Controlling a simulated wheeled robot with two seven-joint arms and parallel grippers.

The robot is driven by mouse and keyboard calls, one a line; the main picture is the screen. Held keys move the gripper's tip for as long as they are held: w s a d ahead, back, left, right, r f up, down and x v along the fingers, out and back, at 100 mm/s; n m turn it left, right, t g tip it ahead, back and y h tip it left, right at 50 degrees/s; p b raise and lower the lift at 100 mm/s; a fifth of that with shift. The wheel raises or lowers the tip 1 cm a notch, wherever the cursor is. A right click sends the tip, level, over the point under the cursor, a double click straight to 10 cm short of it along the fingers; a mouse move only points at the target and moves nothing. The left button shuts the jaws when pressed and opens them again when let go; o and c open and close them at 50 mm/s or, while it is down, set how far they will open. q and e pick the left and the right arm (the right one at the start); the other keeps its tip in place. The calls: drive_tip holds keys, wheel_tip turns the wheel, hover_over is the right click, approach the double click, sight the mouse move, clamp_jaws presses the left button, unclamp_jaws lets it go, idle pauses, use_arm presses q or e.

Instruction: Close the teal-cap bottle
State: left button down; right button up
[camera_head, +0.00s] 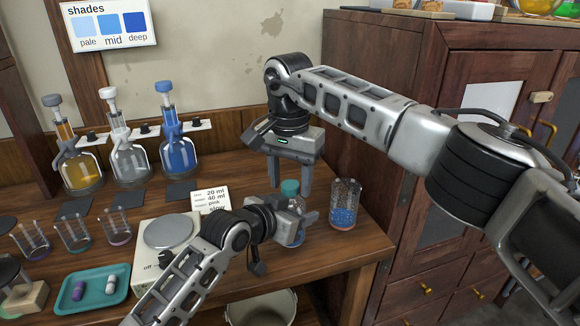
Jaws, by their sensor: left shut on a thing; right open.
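The teal cap (290,187) sits at the top of a clear bottle (292,238) with blue contents, near the table's right edge. I cannot tell whether the cap is fully seated. My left gripper (293,217) is shut around the bottle's body and hides much of it. My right gripper (291,184) points down from above. Its two fingers are open, one on each side of the cap, with gaps visible between them and the cap.
A glass with blue contents (345,205) stands close to the right of the bottle. Dispenser flasks (129,160) line the back. A teal tray (92,288) holds two small capsules. A bin (262,308) is below the table's front edge.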

drive_tip(key=c, duration=1)
drive_tip(key=m, duration=0.6)
drive_tip(key=shift+m, duration=0.3)
drive_tip(key=o, duration=1.1)
drive_tip(key=shift+s+r, duration=0.1)
drive_tip(key=shift+r, duration=2.15)
drive_tip(key=shift+c, duration=0.5)
